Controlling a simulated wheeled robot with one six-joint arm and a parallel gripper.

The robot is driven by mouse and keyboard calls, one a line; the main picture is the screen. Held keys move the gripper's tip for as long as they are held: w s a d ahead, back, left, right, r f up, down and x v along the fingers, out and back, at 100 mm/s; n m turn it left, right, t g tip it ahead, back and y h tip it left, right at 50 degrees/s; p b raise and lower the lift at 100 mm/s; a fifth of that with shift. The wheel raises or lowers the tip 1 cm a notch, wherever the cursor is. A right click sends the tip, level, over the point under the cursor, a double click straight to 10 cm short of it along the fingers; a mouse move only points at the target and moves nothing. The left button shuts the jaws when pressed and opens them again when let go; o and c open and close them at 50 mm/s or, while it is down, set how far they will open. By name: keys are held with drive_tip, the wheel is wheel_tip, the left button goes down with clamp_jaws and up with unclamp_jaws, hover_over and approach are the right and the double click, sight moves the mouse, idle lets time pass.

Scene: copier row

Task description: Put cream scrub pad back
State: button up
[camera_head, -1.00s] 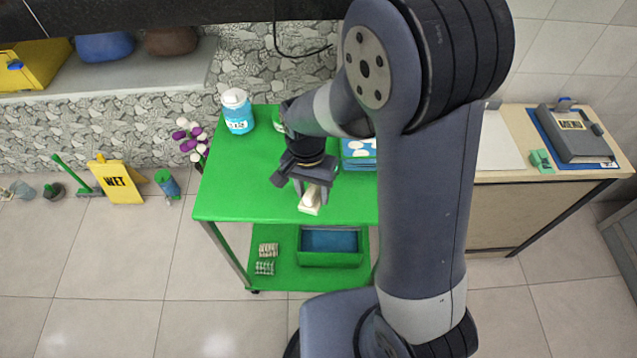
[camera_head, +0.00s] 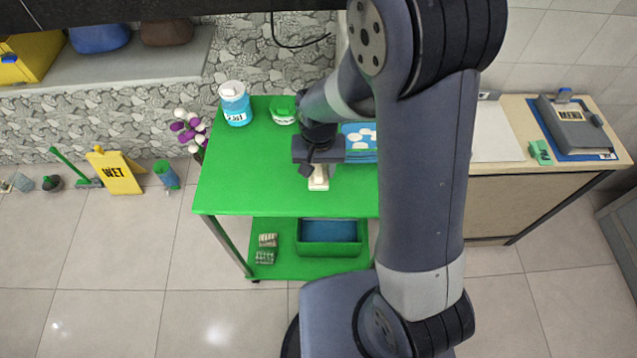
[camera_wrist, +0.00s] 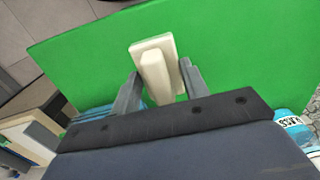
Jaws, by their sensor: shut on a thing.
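The cream scrub pad (camera_wrist: 145,47) is a pale flat block with a raised grip bar. My gripper (camera_wrist: 161,72) is shut on that bar, one finger on each side. In the head view the pad (camera_head: 318,184) is under my gripper (camera_head: 318,166), over the front middle of the green cart top (camera_head: 240,190). I cannot tell whether the pad touches the surface or is held just above it.
A blue-labelled bottle (camera_head: 235,105), a green-lidded container (camera_head: 284,110) and blue packs (camera_head: 359,140) stand along the cart's back. The lower shelf holds a green bin (camera_head: 330,250) and small striped blocks (camera_head: 266,241). The cart top's left front is clear.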

sight(317, 166)
drive_tip(key=shift+f+p, duration=0.35)
drive_tip(key=shift+f, duration=2.8)
drive_tip(key=o, duration=0.9)
drive_tip(key=shift+f, duration=0.1)
drive_tip(key=r+b, duration=0.1)
drive_tip(key=r, duration=0.9)
drive_tip(key=shift+w+a+r+b, duration=0.15)
drive_tip(key=shift+a+r+b, duration=0.05)
drive_tip(key=shift+r+b, duration=0.15)
drive_tip(key=shift+f, duration=0.1)
drive_tip(key=f+p, duration=0.1)
drive_tip(key=f, duration=0.9)
drive_tip(key=shift+s+d+f+p, duration=0.2)
drive_tip(key=shift+p, duration=0.2)
drive_tip(key=shift+r, duration=0.65)
